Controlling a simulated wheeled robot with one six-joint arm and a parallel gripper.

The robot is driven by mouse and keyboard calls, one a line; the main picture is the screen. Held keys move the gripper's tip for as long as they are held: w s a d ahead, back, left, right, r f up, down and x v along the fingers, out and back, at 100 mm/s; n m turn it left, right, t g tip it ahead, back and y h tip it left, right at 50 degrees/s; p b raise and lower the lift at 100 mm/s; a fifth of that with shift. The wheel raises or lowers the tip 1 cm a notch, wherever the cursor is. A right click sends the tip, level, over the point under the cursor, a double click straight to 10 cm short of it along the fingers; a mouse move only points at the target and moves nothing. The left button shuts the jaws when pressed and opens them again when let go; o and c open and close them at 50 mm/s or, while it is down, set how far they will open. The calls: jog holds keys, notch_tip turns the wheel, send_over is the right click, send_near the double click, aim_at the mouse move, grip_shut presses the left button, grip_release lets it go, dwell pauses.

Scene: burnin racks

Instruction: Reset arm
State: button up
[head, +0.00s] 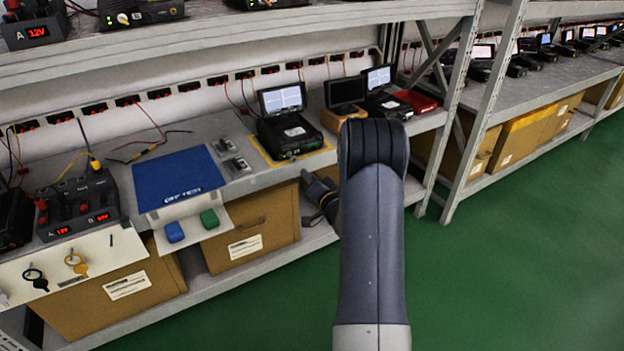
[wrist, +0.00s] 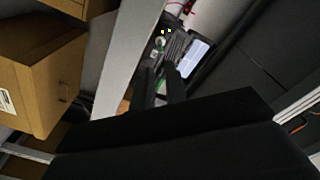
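My arm rises in the middle of the head view, with its dark elbow in front of the shelf. My gripper (head: 322,192) shows only partly there, left of the arm and just off the shelf's front edge, beside a cardboard box. In the wrist view two dark fingers of my gripper (wrist: 160,84) stand a little apart with nothing seen between them. Beyond them is a device with a lit screen (wrist: 191,58). The rest of the gripper is hidden by a large dark shape in the lower part of that view.
Cardboard boxes (head: 250,232) fill the lower level. Green floor at right (head: 520,260) is clear.

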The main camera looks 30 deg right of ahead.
jog(key=shift+s, duration=0.8)
jog(key=shift+w, duration=0.1)
jog(key=w+b, duration=0.1)
jog(key=w, duration=0.9)
jog(key=shift+w, duration=0.4)
jog(key=shift+s, duration=0.15)
